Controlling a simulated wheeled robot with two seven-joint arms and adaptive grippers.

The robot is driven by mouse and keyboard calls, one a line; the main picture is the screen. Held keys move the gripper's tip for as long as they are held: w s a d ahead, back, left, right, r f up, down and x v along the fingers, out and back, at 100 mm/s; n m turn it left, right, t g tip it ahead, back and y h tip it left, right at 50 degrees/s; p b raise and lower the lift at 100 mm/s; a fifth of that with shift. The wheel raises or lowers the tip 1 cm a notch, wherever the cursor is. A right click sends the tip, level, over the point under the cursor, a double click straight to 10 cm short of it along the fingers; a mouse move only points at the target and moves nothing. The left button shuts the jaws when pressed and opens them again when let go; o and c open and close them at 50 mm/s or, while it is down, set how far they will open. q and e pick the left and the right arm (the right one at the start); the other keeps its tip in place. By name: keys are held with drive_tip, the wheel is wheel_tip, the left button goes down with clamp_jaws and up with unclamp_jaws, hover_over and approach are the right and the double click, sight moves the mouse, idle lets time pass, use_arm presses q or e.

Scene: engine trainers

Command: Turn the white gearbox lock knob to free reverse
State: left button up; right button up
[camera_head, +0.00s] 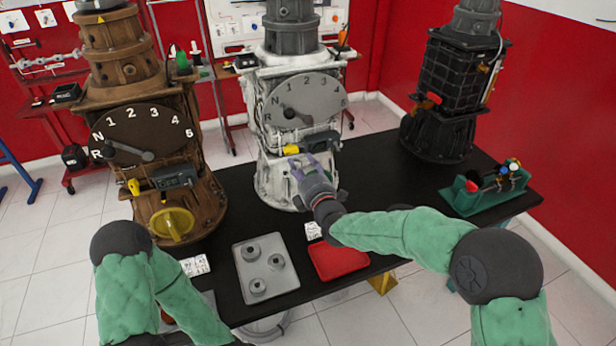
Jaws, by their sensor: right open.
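The white gearbox (272,178) stands upright in the middle of the black table. Its grey dial (318,92) is marked N, R and numbers, and a dark lever (298,116) lies on the dial's lower left. Below the dial is a grey box (321,141) with a yellow knob (291,150) at its left end; I cannot tell how the knob is turned. My right gripper (301,164) is open and empty, in front of the white gearbox just below the yellow knob. I cannot tell whether it touches. My left arm shows at lower left, its gripper out of view.
A brown gearbox (190,207) stands left and a black gearbox (440,133) stands at the back right. A grey tray (248,247) with round parts and a red tray (340,262) lie in front. A green holder (484,193) is at right. Black table is bare between gearbox and holder.

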drive_tip(key=shift+v, duration=2.25)
